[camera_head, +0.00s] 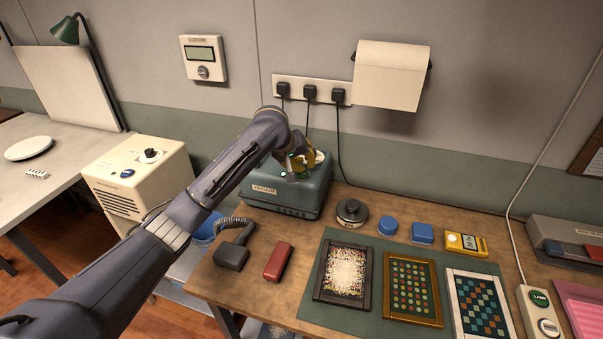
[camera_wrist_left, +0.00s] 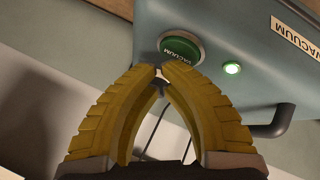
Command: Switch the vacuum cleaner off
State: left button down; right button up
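The vacuum cleaner (camera_head: 300,195) is a grey-blue box with a "VACUUM" label, standing at the back left of the workbench. In the left wrist view its face (camera_wrist_left: 225,30) carries a round green button (camera_wrist_left: 181,50) marked "VACUUM" and a small green lamp (camera_wrist_left: 232,68) that is lit. My left gripper (camera_head: 304,163) is over the top of the vacuum cleaner and partly hides it. In the left wrist view its yellow fingertips (camera_wrist_left: 159,69) are together with nothing between them, close to the button's edge; I cannot tell whether they touch it. My right gripper is not in view.
A hose nozzle (camera_head: 234,252) and a red block (camera_head: 278,262) lie in front of the vacuum cleaner. A round dark tin (camera_head: 351,212) stands to its right. Plugs in a wall socket strip (camera_head: 325,93) have cables hanging behind it. Framed bead panels (camera_head: 412,287) cover the front right of the bench.

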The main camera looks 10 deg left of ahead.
pick_arm(q)
jog(key=shift+f, duration=0.35)
jog(key=shift+r, duration=0.5)
dwell(0.3)
jog(key=shift+r, duration=3)
